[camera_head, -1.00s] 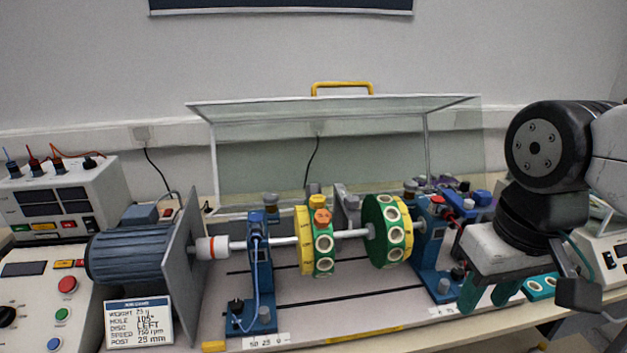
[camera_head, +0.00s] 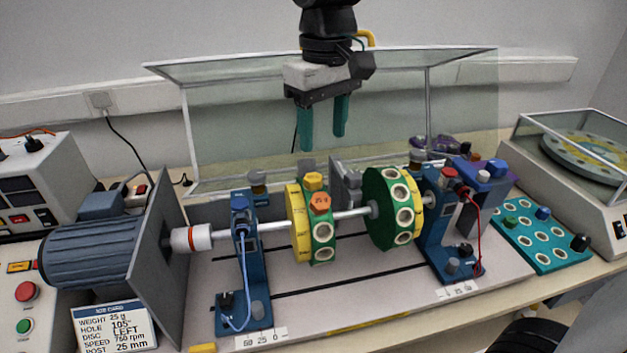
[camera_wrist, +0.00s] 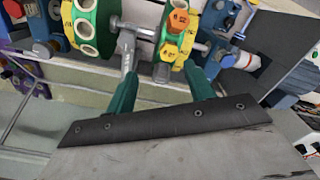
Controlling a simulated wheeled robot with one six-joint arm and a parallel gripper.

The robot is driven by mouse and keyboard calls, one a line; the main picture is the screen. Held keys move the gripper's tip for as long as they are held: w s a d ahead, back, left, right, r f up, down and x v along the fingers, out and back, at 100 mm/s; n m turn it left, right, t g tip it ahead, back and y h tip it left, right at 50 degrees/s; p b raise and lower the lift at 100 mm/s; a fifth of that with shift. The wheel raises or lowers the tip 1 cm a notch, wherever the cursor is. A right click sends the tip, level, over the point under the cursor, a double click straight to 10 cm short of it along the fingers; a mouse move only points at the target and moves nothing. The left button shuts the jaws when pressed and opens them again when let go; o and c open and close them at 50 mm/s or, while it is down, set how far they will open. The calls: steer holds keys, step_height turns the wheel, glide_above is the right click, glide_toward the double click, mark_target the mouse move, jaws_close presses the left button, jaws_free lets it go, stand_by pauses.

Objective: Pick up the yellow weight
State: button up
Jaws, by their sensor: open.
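The yellow weight (camera_head: 313,181) is a small hexagonal plug in the rim of the left disc (camera_head: 297,232), at its top. An orange weight (camera_head: 320,203) sits just in front of it in the same rim. In the wrist view the yellow weight (camera_wrist: 169,51) shows beyond the fingers, near the orange weight (camera_wrist: 179,20). My gripper (camera_head: 323,141) is open and empty, with its teal fingers pointing down above the left disc. The fingertips (camera_wrist: 160,73) are apart from the weight. The yellow weight's stem is hidden in the disc.
A right green disc (camera_head: 381,210) shares the shaft, between blue bearing posts (camera_head: 441,225). A clear cover (camera_head: 235,125) stands behind the rig. The motor (camera_head: 100,245) is at left. A teal tray (camera_head: 540,245) with several holes and weights lies at right. A card (camera_head: 113,326) stands in front.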

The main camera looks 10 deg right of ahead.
mark_target(310, 175)
steer(key=shift+w+a+f, duration=0.1)
steer(key=shift+w+a, duration=0.4)
steer(key=shift+a, duration=0.15)
steer(key=shift+w+a+f, duration=0.1)
steer(key=shift+a+f, duration=0.1)
steer(key=shift+f, duration=0.1)
steer(key=f, duration=0.7)
steer(key=shift+s+a, duration=0.15)
steer(key=shift+s, duration=0.1)
steer(key=shift+c, duration=0.3)
steer(key=c, duration=1)
